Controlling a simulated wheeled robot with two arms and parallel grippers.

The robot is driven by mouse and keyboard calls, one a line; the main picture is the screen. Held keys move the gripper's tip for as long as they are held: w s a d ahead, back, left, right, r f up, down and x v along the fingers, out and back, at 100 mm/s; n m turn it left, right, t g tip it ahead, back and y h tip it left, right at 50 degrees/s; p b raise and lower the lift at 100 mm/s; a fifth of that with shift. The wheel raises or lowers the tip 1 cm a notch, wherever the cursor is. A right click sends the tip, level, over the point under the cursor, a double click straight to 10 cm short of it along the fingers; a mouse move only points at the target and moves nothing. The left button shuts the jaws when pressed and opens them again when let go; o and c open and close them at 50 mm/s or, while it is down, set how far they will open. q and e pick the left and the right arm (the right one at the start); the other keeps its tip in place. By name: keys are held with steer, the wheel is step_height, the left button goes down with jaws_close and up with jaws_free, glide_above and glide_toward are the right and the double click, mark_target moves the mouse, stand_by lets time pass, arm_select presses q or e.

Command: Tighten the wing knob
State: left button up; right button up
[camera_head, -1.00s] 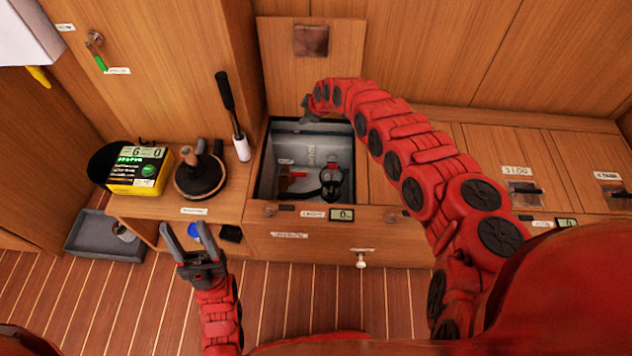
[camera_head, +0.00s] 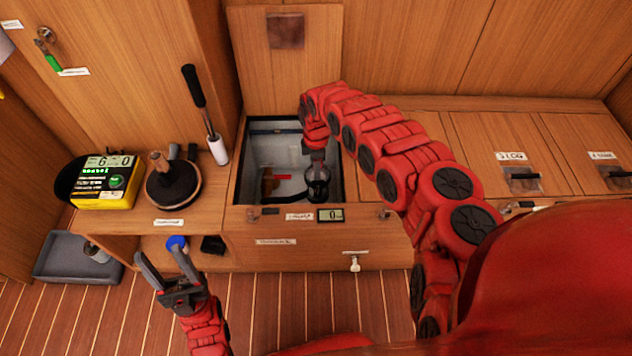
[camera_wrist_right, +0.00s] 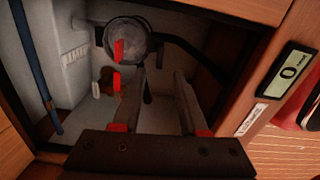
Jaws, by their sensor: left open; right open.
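The open locker (camera_head: 243,170) holds a round dark strainer (camera_head: 318,190) with a glassy lid, also seen in the right wrist view (camera_wrist_right: 128,36). A small red piece on this lid (camera_wrist_right: 118,50) looks like the wing knob; my arm hides it in the head view. My right gripper (camera_head: 317,160) points down into the locker over the strainer. In the right wrist view its two fingers (camera_wrist_right: 160,75) are apart with nothing between them, and the red piece lies beyond and left of the left fingertip. My left gripper (camera_head: 156,252) is open and empty over the floor.
A red-handled valve (camera_head: 270,182) and black hose lie left of the strainer. The locker walls are close around my right gripper. A yellow meter (camera_head: 105,182), a round black-based tool (camera_head: 172,185) and a black-handled tool (camera_head: 205,110) stand on the left counter.

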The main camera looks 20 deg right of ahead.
steer(key=b, duration=0.2)
glide_above(318, 188)
steer(key=f, duration=0.6)
steer(key=shift+w+a, duration=0.2)
steer(key=shift+w, duration=0.05)
steer(key=shift+r, duration=0.1)
jaws_close()
